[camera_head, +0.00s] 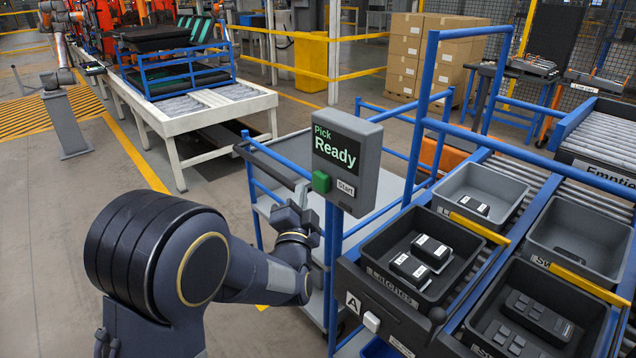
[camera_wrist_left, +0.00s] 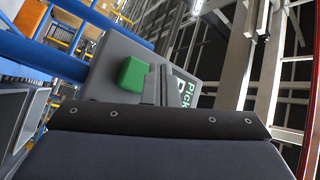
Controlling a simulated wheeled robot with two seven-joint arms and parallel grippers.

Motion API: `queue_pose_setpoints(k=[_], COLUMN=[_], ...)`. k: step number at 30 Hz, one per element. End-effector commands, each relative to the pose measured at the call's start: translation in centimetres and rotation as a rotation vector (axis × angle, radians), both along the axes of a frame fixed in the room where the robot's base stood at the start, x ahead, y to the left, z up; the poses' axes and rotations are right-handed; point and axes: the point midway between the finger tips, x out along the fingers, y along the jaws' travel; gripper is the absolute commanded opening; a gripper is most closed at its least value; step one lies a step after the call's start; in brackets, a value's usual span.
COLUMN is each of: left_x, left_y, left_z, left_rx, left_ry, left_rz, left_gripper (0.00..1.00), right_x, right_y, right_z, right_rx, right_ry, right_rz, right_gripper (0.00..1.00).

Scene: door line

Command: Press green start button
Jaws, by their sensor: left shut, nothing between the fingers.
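The green start button (camera_head: 321,182) sits on the lower left of a grey control box (camera_head: 360,185) with a "Pick Ready" screen (camera_head: 335,145) and a "Start" label. The box is on a blue post. My left gripper (camera_head: 302,202) is shut and empty, just left of and below the button in the head view. In the left wrist view the button (camera_wrist_left: 133,74) shows on the box face, and the gripper's fingers (camera_wrist_left: 158,84) stand right beside it in the picture. I cannot tell whether they touch. My right gripper is out of view.
A blue-framed rack holds grey bins (camera_head: 478,192) with dark parts to the right of the box. A grey cart (camera_head: 276,200) with blue rails stands behind my gripper. A white conveyor table (camera_head: 215,105) is at the back left.

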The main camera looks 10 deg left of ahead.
Motion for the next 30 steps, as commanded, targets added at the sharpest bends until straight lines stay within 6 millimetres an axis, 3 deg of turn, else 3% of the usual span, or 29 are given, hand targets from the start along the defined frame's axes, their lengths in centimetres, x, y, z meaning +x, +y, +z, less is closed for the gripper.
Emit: queue_pose_setpoints(k=[8, 30], left_x=[1.33, 1.37], left_y=[-1.06, -1.08], left_z=[-0.09, -0.06], left_rx=[0.0, 0.0], left_ry=[0.001, 0.001], left_rz=[-0.001, 0.0], left_gripper=[0.0, 0.0], right_x=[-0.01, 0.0], right_y=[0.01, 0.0], right_z=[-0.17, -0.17], right_rx=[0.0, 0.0], right_ry=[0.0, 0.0], right_rz=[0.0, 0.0], right_gripper=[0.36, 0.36])
